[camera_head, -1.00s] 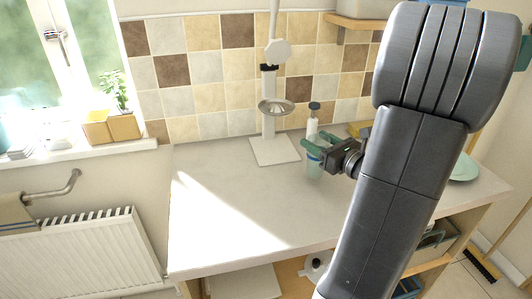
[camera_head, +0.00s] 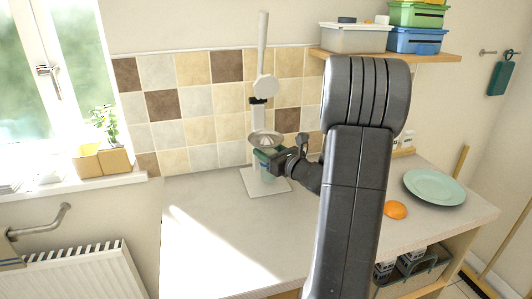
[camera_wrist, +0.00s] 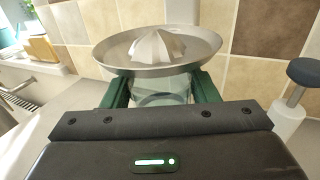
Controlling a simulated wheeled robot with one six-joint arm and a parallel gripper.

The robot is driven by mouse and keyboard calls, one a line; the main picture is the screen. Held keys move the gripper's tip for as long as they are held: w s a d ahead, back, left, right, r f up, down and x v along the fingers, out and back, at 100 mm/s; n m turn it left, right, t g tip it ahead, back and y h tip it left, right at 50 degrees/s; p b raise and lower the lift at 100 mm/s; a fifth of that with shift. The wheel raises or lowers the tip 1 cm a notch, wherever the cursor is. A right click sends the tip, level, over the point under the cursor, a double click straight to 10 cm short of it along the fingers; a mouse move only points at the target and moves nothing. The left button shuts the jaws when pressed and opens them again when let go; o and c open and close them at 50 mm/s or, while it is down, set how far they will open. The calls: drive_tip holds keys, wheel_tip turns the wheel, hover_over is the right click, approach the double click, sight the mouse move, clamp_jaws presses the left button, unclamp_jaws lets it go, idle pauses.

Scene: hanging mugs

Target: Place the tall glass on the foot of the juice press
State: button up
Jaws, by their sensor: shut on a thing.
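The juice press (camera_head: 264,110) is white, with a tall column, a metal bowl with a ridged cone, and a flat square foot (camera_head: 278,188). My gripper (camera_head: 267,158) is shut on the tall glass (camera_head: 267,175), just under the bowl and over the foot. In the wrist view, the clear glass (camera_wrist: 160,90) stands between my green fingers (camera_wrist: 160,94), with its top beneath the metal bowl (camera_wrist: 155,52). The glass looks upright. Its lower part is hidden in the wrist view, and I cannot tell whether its bottom touches the foot.
A bottle with a dark top (camera_wrist: 298,90) stands at right in the wrist view. An orange (camera_head: 395,210) and a pale green plate (camera_head: 435,187) lie on the counter to the right. The counter's left front (camera_head: 215,235) is clear. Boxes (camera_head: 415,38) stand on a wall shelf.

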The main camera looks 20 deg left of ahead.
drive_tip(key=shift+w+a+f, duration=0.4)
drive_tip(key=shift+a+f, duration=0.3)
drive_tip(key=shift+d, duration=0.1)
drive_tip(key=shift+f, duration=0.2)
drive_tip(key=o, duration=1.5)
drive_tip(key=shift+r, duration=0.1)
drive_tip(key=shift+d+r, duration=0.1)
drive_tip(key=b+v, duration=0.1)
drive_tip(key=v, duration=1.1)
